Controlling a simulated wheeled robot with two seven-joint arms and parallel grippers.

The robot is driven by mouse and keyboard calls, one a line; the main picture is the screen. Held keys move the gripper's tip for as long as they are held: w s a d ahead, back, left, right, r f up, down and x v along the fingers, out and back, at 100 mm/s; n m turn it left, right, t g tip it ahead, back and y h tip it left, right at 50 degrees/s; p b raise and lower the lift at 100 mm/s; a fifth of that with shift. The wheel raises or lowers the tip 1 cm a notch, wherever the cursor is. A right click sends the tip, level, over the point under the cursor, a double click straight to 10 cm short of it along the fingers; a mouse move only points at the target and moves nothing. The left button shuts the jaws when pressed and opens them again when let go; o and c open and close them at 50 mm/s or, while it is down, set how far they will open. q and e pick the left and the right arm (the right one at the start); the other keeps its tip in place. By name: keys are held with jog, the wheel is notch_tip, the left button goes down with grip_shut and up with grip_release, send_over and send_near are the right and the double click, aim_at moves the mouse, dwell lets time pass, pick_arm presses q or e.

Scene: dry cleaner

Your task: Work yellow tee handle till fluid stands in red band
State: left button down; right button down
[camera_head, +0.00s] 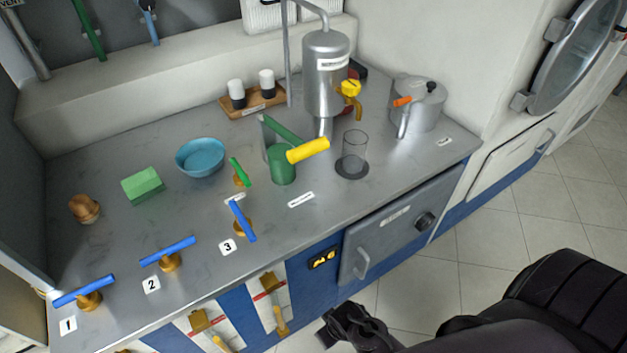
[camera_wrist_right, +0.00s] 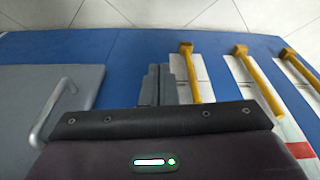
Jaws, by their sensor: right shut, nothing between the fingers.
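My right gripper (camera_head: 345,322) hangs in front of the counter's lower front, below the grey door. Its fingers also show in the right wrist view (camera_wrist_right: 157,84), pressed together and empty, in front of the blue panel. On the counter, a thick yellow handle (camera_head: 307,150) sticks out from a green cylinder (camera_head: 281,165). A white plate with a red band (camera_head: 268,295) is on the blue front. My left gripper is out of view.
Yellow rods (camera_wrist_right: 190,72) with wider ends stand out from the blue front. A grey door with a bar handle (camera_head: 362,262) is beside them. Blue-handled valves (camera_head: 170,252), a blue bowl (camera_head: 200,157) and a kettle-like pot (camera_head: 417,105) stand on the counter.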

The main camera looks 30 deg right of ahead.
jog(key=w+d+r+t, duration=0.1)
jog(key=w+r+t, duration=0.35)
jog(key=r, duration=0.65)
jog(key=w+d+r+m+t, duration=0.1)
jog(key=w+r+t, duration=0.3)
jog(key=r, duration=0.6)
jog(key=w+d+r+t, duration=0.1)
jog(key=w+r+t, duration=0.2)
jog(key=w+r, duration=0.55)
jog(key=s+d+r+t, duration=0.2)
jog(key=r+t, duration=0.3)
jog(key=r, duration=0.1)
jog(key=s+d+r+t+y, duration=0.1)
jog(key=s+r+t, duration=0.1)
jog(key=r+t, duration=0.3)
jog(key=shift+d+r+b, duration=0.4)
jog(key=shift+r, duration=0.15)
jog(key=shift+y, duration=0.5)
jog(key=d+r+p+x, duration=0.1)
jog(key=p+x, duration=0.3)
jog(key=x, duration=0.6)
jog(key=shift+w+a+f, duration=0.1)
jog(key=shift+a+f, duration=0.05)
jog(key=shift+f, duration=0.65)
jog(key=shift+w+a+f, duration=0.1)
jog(key=shift+a+f, duration=0.1)
jog(key=shift+f, duration=0.6)
jog(key=shift+w+a+f, duration=0.1)
jog(key=shift+a+f, duration=0.05)
jog(key=shift+f, duration=0.65)
